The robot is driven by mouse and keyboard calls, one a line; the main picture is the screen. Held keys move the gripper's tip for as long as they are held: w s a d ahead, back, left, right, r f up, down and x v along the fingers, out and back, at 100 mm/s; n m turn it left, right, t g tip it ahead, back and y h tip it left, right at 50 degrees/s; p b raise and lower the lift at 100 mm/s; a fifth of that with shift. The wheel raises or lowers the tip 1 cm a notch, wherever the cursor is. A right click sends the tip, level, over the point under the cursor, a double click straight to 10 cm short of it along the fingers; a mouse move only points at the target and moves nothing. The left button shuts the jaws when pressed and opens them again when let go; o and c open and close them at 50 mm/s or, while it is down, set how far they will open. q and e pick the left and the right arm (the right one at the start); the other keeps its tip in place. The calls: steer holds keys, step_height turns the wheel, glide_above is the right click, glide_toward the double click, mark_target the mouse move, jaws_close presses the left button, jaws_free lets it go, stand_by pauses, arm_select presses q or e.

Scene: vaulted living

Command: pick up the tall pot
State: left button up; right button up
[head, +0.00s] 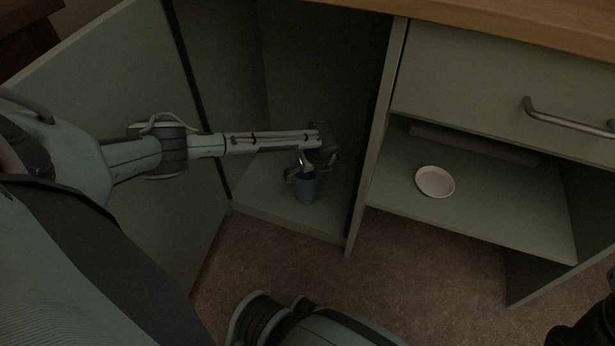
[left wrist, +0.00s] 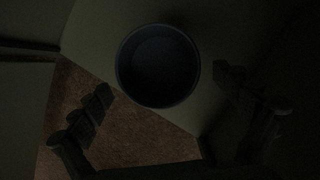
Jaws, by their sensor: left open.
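The tall pot (head: 306,190) is a dark blue-grey cylinder standing upright on the floor of the open cabinet compartment. In the left wrist view its round open rim (left wrist: 158,66) shows from above, ahead of and between the fingers. My left gripper (head: 305,172) is at the top of the pot in the head view and covers part of its rim. In the left wrist view the left gripper (left wrist: 165,92) is open, one finger to each side, with dark gaps to the pot. Contact cannot be made out. The dark part at the right edge of the head view does not clearly show my right gripper.
The cabinet's divider (head: 376,140) stands close to the right of the pot. An open door (head: 130,80) is at the left. A small pale dish (head: 435,181) lies on the shelf (head: 480,222) to the right. A drawer with a metal handle (head: 570,118) is above it. Brown carpet (head: 290,262) lies in front.

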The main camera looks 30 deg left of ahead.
mark_target(306, 177)
arm_select(q)
steer(key=b+x, duration=0.2)
steer(key=x, duration=0.2)
steer(key=shift+f, duration=0.1)
steer(key=shift+c, duration=0.6)
steer(key=shift+a, duration=0.1)
steer(key=c, duration=1.2)
